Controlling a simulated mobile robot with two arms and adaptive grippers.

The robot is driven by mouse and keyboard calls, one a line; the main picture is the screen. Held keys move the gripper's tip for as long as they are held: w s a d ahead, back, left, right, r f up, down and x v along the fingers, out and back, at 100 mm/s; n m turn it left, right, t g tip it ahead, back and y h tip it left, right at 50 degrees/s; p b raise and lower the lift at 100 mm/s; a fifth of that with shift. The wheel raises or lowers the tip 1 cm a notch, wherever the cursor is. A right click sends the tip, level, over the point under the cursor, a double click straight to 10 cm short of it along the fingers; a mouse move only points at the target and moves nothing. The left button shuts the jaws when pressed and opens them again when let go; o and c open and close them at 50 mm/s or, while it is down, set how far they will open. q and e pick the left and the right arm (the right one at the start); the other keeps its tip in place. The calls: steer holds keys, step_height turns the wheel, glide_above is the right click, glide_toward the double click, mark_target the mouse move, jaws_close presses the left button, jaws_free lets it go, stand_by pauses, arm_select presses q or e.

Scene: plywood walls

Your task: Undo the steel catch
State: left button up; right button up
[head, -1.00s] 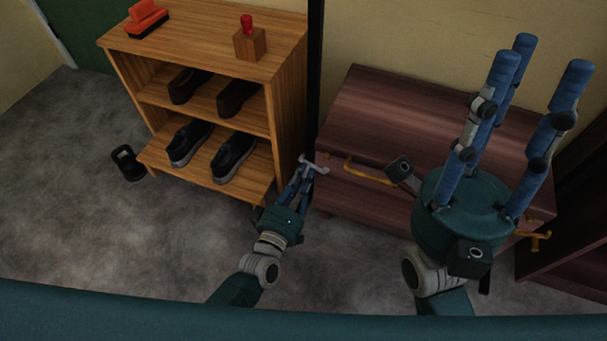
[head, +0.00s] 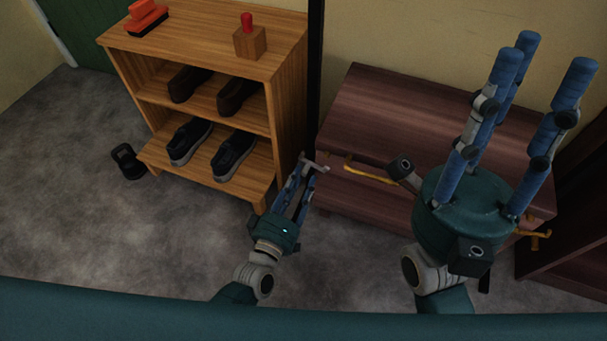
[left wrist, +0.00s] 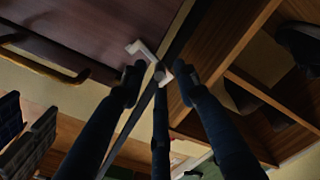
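The steel catch (head: 315,166) is a light grey bent piece at the left front edge of the dark red-brown cabinet (head: 400,105). It also shows in the left wrist view (left wrist: 141,49), just ahead of my fingertips. My left gripper (head: 303,177) points up at the catch. In the left wrist view its fingertips (left wrist: 160,76) are apart, with the catch's near end between or just beyond them; I cannot tell whether they touch it. My right gripper (head: 530,85) is open and empty, its fingers pointing up in front of the cabinet's right part.
A wooden shoe rack (head: 205,110) with dark shoes stands close left of my left gripper. A red brush (head: 146,18) and a wooden block with a red knob (head: 249,40) are on top. A yellow handle (head: 365,172) sits right of the catch.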

arm_select(q)
steer(key=v, duration=0.9)
steer(key=shift+s, duration=0.2)
steer(key=shift+r, duration=0.1)
